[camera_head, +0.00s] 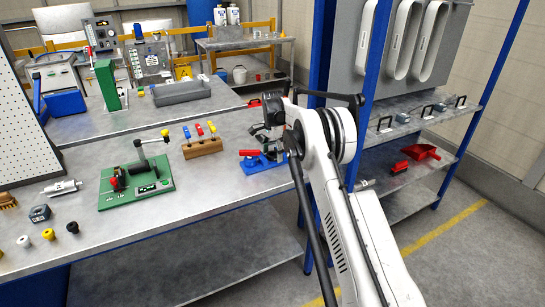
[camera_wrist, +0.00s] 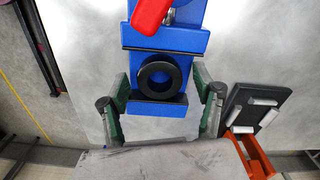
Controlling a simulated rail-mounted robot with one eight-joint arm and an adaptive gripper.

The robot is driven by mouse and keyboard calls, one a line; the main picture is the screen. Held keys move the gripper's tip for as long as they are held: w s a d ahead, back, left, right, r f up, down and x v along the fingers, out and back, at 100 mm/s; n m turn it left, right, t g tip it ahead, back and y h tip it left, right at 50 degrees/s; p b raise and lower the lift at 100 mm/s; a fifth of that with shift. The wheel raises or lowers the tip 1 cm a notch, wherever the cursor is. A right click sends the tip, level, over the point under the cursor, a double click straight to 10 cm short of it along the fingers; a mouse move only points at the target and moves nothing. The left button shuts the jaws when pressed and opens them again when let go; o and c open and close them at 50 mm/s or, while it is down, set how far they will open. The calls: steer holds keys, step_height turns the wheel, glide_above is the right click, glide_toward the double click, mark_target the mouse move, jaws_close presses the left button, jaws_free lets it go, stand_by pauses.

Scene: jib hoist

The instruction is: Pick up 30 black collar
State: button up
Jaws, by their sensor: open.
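I cannot tell whether either finger touches. In the head view, my gripper (camera_head: 268,138) is over the blue vise (camera_head: 260,163) at the bench's right end, and the collar is hidden there. A small black piece (camera_head: 72,227) lies at the bench's front left; no size marking is readable on either.
A wooden block (camera_head: 202,148) with coloured-handled tools stands left of the vise. A blue-posted shelf rack (camera_head: 415,110) stands close on the right. In the wrist view, an orange-and-black object (camera_wrist: 255,115) is right of the gripper.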

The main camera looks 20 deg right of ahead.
steer(key=c, duration=1.5)
